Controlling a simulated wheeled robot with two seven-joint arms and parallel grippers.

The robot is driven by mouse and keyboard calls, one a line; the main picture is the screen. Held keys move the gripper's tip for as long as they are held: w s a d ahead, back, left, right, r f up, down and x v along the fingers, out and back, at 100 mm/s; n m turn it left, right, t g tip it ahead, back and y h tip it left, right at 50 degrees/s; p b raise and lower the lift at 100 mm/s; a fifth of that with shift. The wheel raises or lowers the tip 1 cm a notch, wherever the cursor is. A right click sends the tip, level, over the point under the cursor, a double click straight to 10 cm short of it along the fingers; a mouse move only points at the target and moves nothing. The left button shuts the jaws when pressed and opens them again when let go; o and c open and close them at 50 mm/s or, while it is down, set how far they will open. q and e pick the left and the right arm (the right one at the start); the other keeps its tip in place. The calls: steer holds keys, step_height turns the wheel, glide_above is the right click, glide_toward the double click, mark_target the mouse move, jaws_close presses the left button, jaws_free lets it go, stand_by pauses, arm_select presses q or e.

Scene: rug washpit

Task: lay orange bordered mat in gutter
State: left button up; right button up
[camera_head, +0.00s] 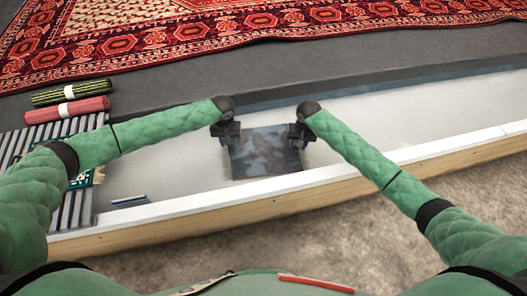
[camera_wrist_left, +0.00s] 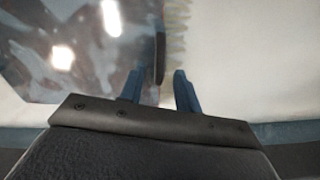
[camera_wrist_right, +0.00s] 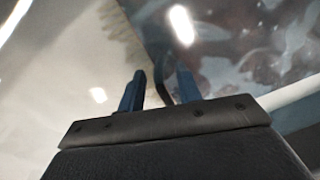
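A dark, glossy, mottled blue-brown panel (camera_head: 264,152) lies in the white trough (camera_head: 420,118) between my grippers; pale fringe shows along its edges in both wrist views. I see no orange border on it. My left gripper (camera_head: 226,140) is at its left edge, fingers apart, with a dark upright handle-like part (camera_wrist_left: 159,58) between or just beyond them. My right gripper (camera_head: 298,140) is at its right edge, fingers apart around a similar dark part (camera_wrist_right: 163,80). I cannot tell whether either touches. A teal patterned mat with pale fringe (camera_head: 84,179) lies on the slatted rack, mostly hidden by my left arm.
The grey slatted rack (camera_head: 76,209) stands at the left, with a red roll (camera_head: 68,110) and a dark green striped roll (camera_head: 72,92) behind. A small blue-white bar (camera_head: 129,200) lies in the trough. A wooden rim (camera_head: 290,202) edges the front. A large red rug (camera_head: 190,30) lies behind.

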steer(key=shift+r, duration=0.1)
arm_select(q)
step_height(320, 180, up, 11)
arm_select(e)
step_height(320, 180, up, 12)
steer(key=shift+d, duration=0.45)
stand_by(0.7)
